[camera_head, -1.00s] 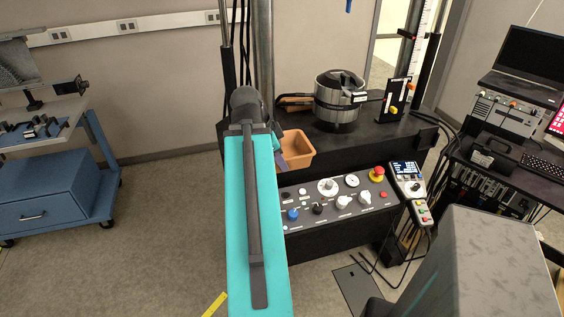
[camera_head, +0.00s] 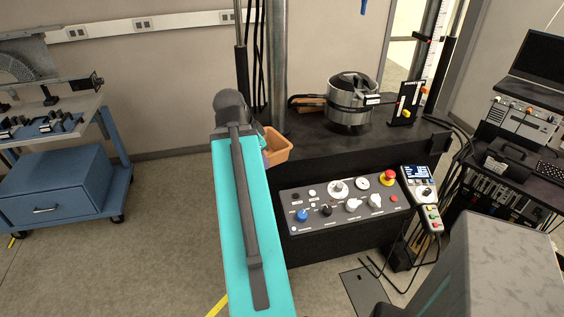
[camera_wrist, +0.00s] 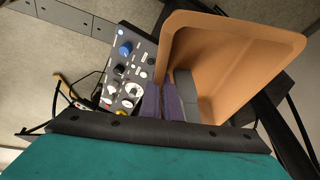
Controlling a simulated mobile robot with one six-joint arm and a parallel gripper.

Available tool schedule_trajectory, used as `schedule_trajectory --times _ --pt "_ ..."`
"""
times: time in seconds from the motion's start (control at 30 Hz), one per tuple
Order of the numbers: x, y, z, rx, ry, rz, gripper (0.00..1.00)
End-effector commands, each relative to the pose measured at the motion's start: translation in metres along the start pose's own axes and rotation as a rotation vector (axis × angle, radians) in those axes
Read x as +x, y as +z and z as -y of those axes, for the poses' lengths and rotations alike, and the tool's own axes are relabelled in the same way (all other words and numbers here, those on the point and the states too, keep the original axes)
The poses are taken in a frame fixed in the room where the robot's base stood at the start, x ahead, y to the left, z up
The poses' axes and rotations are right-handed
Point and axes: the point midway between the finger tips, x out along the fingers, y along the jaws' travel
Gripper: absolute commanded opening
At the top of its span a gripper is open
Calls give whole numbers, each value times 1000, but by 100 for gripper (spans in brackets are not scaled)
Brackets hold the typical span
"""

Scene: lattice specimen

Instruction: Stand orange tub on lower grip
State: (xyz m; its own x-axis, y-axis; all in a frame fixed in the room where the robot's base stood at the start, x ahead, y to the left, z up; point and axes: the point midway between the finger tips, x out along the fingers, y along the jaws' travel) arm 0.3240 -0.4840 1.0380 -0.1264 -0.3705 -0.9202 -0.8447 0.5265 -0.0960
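The orange tub (camera_head: 281,150) shows beside the end of my arm in the head view, at the left end of the black machine bed, partly hidden by the arm. In the wrist view the tub (camera_wrist: 225,60) fills the upper right, its open side towards the camera. My gripper (camera_wrist: 174,100) is shut on the tub's left wall, with purple and grey finger parts at that wall; the exact contact is partly hidden. A round metal fixture with a dark top, apparently the lower grip (camera_head: 346,105), stands on the bed to the right of the tub.
A control panel (camera_head: 345,204) with knobs and a red button fronts the machine bed (camera_head: 305,150). Metal columns (camera_head: 279,60) rise behind the tub. A small black stand (camera_head: 405,105) is right of the fixture. A blue cart (camera_head: 58,185) is far left.

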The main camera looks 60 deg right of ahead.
Motion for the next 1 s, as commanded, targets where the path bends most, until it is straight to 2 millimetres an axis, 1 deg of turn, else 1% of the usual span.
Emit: schedule_trajectory --times 0.03,0.2,0.37,0.5,0.57,0.7,0.87,1.0 --pt "-4 12 9 -45 -20 5 0" --pt "-16 46 34 -191 -80 19 0" --pt "-29 81 55 -332 -138 34 0" --pt "-42 114 71 -456 -189 47 0" --pt "-48 128 78 -509 -211 52 0" --pt "-62 162 91 -636 -264 65 0" --pt "-79 203 104 -782 -324 80 0" --pt "-95 241 112 -911 -378 94 0"
